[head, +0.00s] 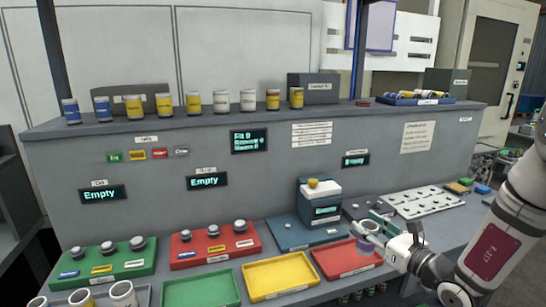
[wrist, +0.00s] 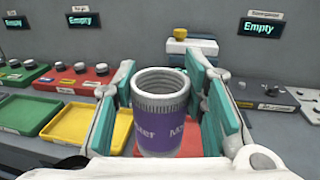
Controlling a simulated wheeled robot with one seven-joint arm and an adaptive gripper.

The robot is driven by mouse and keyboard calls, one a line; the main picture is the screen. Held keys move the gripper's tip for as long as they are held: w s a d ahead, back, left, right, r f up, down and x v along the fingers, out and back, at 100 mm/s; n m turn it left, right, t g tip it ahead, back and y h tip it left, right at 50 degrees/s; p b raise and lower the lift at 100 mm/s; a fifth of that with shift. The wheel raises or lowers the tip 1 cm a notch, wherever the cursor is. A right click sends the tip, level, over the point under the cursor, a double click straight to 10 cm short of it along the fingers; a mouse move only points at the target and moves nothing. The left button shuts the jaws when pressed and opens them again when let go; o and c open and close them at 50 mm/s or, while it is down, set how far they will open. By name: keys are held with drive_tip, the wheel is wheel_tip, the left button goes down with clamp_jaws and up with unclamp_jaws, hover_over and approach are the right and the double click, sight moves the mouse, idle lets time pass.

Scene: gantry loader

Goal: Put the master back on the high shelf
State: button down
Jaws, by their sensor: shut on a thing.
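The master is a grey threaded cylinder with a purple label reading part of "Master", upright and open at the top in the wrist view (wrist: 162,128). My gripper (wrist: 163,100) has its teal pads on either side of it and is shut on it. In the head view my gripper (head: 371,231) holds the master (head: 366,245) low over the red tray (head: 345,262) at the bench's right. The high shelf (head: 335,113) runs along the top of the grey panel, well above and behind my gripper. Whether the master touches the tray cannot be told.
Several blue, yellow and white jars (head: 193,103) line the shelf's left and middle. A blue tray of jars (head: 418,98) stands at its right, near a small red disc (head: 363,102). A blue-grey device (head: 319,204) with a yellow knob stands behind the red tray. Shelf space right of the jars looks mostly clear.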

wheel_tip(320, 180, down, 20)
drive_tip(key=s+d+b, duration=0.2)
drive_tip(key=b, duration=0.7)
drive_tip(key=shift+s+y, duration=0.3)
drive_tip(key=shift+a, duration=0.1)
